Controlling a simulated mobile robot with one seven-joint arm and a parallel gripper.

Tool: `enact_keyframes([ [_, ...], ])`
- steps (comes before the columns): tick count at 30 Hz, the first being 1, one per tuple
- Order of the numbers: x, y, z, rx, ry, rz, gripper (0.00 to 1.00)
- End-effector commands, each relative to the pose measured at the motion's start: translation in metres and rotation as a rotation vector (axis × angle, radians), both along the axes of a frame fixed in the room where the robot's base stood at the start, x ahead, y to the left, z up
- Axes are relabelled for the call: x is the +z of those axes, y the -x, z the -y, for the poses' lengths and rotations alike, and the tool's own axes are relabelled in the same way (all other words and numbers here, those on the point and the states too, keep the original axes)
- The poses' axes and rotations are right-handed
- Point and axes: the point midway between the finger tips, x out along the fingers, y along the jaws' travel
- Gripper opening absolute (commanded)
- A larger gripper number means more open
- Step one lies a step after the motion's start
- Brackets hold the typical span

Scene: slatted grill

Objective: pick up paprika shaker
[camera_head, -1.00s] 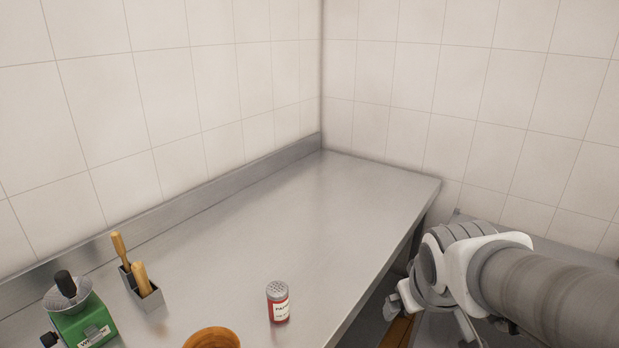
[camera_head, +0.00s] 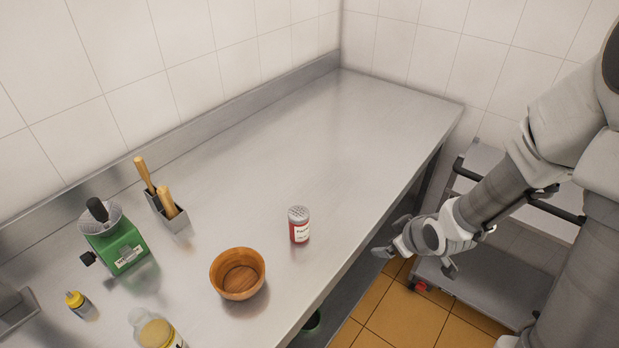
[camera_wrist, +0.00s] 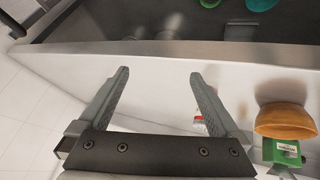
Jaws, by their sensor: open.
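The paprika shaker (camera_head: 299,226) stands upright on the steel counter (camera_head: 345,135), near its front edge, to the right of a wooden bowl. It has a grey perforated lid and a red and white label. In the wrist view a small part of the shaker (camera_wrist: 198,125) shows just by the right finger, which hides most of it. My gripper (camera_head: 416,252) is to the right of the shaker, beyond the counter's front edge and apart from it. In the wrist view my gripper (camera_wrist: 158,80) is open, with nothing between its fingers.
The wooden bowl (camera_head: 238,274) is left of the shaker. A green scale-like device (camera_head: 118,245), a holder with wooden-handled tools (camera_head: 172,218), a yellow-capped bottle (camera_head: 80,303) and a jar (camera_head: 157,333) stand further left. A grey cart (camera_head: 490,270) is at right. The counter's far part is clear.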

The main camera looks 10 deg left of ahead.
Motion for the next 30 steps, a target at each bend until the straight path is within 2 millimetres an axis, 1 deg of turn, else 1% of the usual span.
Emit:
enact_keyframes([
  [1,-0.008,0.002,-0.007,0.027,-0.029,-0.001,0.98],
  [6,-0.028,0.005,-0.035,0.113,-0.138,0.038,0.98],
  [11,-0.038,0.011,-0.063,0.171,-0.262,0.091,0.98],
  [16,-0.036,0.017,-0.092,0.203,-0.411,0.164,0.98],
  [21,-0.027,0.021,-0.113,0.205,-0.533,0.237,0.98],
  [27,-0.02,0.021,-0.122,0.198,-0.6,0.283,0.98],
  [30,-0.023,0.016,-0.129,0.199,-0.606,0.288,0.98],
])
